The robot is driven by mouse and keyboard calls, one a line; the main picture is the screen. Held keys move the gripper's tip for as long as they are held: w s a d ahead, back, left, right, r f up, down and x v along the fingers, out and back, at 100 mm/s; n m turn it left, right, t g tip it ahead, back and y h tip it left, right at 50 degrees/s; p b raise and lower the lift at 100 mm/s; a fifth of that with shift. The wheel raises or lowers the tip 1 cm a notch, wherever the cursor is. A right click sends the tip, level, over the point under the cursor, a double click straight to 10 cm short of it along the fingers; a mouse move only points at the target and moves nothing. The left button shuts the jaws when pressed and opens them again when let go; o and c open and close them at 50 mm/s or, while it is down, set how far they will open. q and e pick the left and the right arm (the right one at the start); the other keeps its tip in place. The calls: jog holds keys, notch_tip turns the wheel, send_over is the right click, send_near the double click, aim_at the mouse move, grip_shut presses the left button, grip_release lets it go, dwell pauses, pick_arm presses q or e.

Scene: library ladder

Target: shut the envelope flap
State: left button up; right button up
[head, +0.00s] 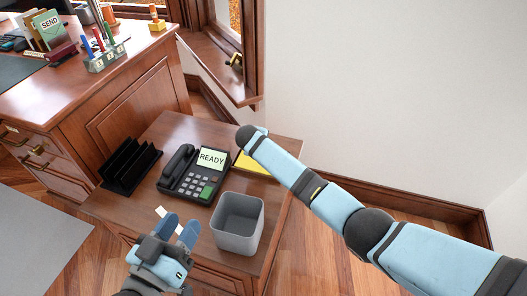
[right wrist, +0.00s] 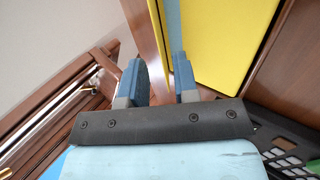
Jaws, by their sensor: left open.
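A flat yellow item (head: 257,166), possibly the envelope, lies on the side table beyond the phone. My right arm partly covers it in the head view. In the right wrist view the yellow surface (right wrist: 218,40) fills the upper middle right; I cannot tell how its flap stands. My left gripper (head: 180,228) is open near the table's front edge.
The side table (head: 175,130) holds a black phone (head: 195,175) with a READY screen, a black rack (head: 130,165) and a grey bin (head: 238,222). A small white piece (head: 160,212) shows beside my left fingertips. A desk (head: 130,60) stands back left; a wall is right.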

jog(key=b+x, duration=0.1)
jog(key=x, duration=0.3)
jog(key=shift+b, duration=0.35)
jog(key=shift+w+f, duration=0.2)
jog(key=shift+f, duration=0.05)
pick_arm(q)
jog(key=r, duration=0.1)
jog(key=d+r+t+h, duration=0.1)
jog(key=r, duration=0.1)
jog(key=shift+s+d+r+t+h, duration=0.15)
jog(key=shift+s+r+t+h, duration=0.05)
jog(key=shift+r+t+h, duration=0.1)
pick_arm(e)
grip_shut()
